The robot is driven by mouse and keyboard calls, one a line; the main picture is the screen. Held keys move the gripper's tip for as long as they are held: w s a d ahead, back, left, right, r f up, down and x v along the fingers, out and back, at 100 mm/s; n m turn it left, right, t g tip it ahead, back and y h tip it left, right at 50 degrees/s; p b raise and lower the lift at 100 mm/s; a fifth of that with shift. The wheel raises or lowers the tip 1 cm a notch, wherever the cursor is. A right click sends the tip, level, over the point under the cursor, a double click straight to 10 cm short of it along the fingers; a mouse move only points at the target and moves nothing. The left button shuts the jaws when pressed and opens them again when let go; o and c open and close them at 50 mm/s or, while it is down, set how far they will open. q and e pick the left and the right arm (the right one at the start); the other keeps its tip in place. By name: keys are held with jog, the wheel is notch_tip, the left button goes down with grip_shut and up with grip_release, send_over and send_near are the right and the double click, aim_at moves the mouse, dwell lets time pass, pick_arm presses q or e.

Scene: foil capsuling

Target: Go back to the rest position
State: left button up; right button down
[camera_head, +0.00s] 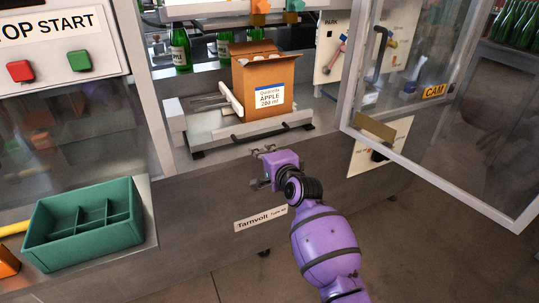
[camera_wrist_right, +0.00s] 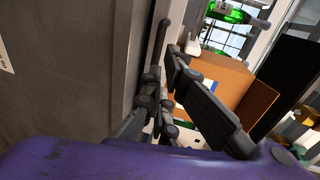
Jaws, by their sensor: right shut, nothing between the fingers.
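My right gripper (camera_head: 268,152) is at the end of the purple arm, in front of the machine's grey front panel and below the tray with the carton. Its fingers are shut and empty. The right wrist view also shows the dark fingers of this gripper (camera_wrist_right: 168,75), with the carton beyond them. My left gripper is not in view.
A clear door (camera_head: 440,150) stands open at right. A green divided bin (camera_head: 85,225) sits at left. Green bottles (camera_head: 180,48) stand behind.

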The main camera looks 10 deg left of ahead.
jog(key=s+d+r+n+t, duration=0.1)
jog(key=s+d+r+n, duration=0.2)
jog(key=r+n, duration=0.1)
jog(key=s+d+f+n+h, duration=0.6)
jog(key=s+d+f+n, duration=0.1)
jog(key=s+d+f, duration=1.4)
jog(key=s+d+f+g+h+p, duration=0.15)
jog(key=s+d+f, duration=0.25)
jog(key=s, duration=0.9)
jog(key=s+d+f+g+h+b, duration=0.1)
jog(key=s+d+f+g, duration=0.25)
jog(key=s, duration=0.95)
jog(key=s+d+f+g+h+p, duration=0.1)
jog(key=s+d+f, duration=0.3)
jog(key=s, duration=0.9)
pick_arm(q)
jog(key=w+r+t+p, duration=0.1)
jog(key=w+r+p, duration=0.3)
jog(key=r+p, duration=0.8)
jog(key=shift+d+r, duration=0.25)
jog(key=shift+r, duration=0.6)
pick_arm(e)
jog(key=w+r+t, duration=0.1)
jog(key=w+r, duration=0.4)
jog(key=r, duration=0.8)
jog(key=shift+r+y, duration=0.15)
jog(key=shift+y, duration=0.2)
